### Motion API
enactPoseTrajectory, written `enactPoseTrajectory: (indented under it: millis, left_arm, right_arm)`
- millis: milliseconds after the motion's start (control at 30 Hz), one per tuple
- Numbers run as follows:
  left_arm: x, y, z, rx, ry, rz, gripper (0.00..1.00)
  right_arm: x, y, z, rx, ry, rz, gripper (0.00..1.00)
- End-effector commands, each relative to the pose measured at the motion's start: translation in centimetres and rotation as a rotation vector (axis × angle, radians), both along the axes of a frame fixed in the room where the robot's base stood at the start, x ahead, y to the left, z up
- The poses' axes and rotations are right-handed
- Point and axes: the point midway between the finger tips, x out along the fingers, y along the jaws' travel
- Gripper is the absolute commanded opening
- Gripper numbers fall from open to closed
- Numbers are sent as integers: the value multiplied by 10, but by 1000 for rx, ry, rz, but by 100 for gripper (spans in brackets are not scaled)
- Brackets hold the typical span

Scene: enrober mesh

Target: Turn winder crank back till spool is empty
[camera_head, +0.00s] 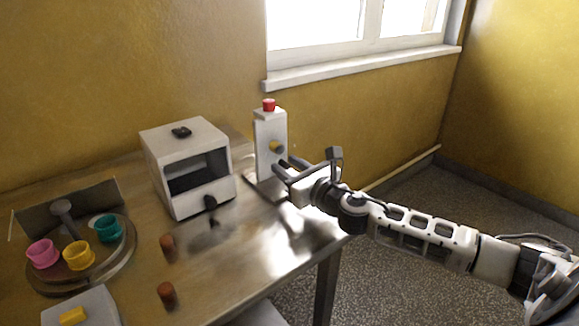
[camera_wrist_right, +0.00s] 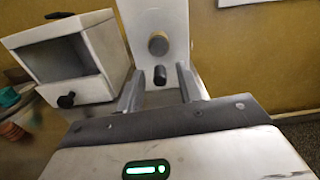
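The winder is a white upright post (camera_head: 268,135) with a red knob (camera_head: 269,104) on top, at the table's back right corner. A round yellowish hub (camera_head: 277,147) sits on its face and also shows in the right wrist view (camera_wrist_right: 158,44). Below the hub, a short dark crank handle (camera_wrist_right: 160,75) points toward me. My right gripper (camera_head: 286,168) is in front of the post. In the right wrist view its two fingers (camera_wrist_right: 160,88) are apart, with the handle between them near the tips; I cannot tell whether they touch it. My left gripper is out of view.
A white open-fronted box (camera_head: 160,148) with a dark front knob stands left of the winder. A round tray (camera_head: 122,262) holds pink, yellow and teal cups. The table edge is close under my right arm.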

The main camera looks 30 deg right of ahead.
Motion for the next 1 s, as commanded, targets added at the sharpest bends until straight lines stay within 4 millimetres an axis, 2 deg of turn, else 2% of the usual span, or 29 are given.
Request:
enactPoseTrajectory:
  millis: [133, 167, 267, 300, 667, 1000]
  left_arm:
    - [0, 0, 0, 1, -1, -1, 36]
    - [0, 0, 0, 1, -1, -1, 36]
    - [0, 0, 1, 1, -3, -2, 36]
    - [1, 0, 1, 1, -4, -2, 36]
    - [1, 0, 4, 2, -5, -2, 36]
    - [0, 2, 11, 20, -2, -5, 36]
  right_arm:
    - [0, 0, 0, 0, 0, 0, 36]
    - [0, 0, 0, 0, 0, 0, 33]
    - [0, 0, 0, 0, 0, 0, 6]
    - [0, 0, 0, 0, 0, 0, 0]
    - [0, -1, 1, -33, -2, 0, 0]
    - [1, -7, 3, -244, -19, 0, 0]
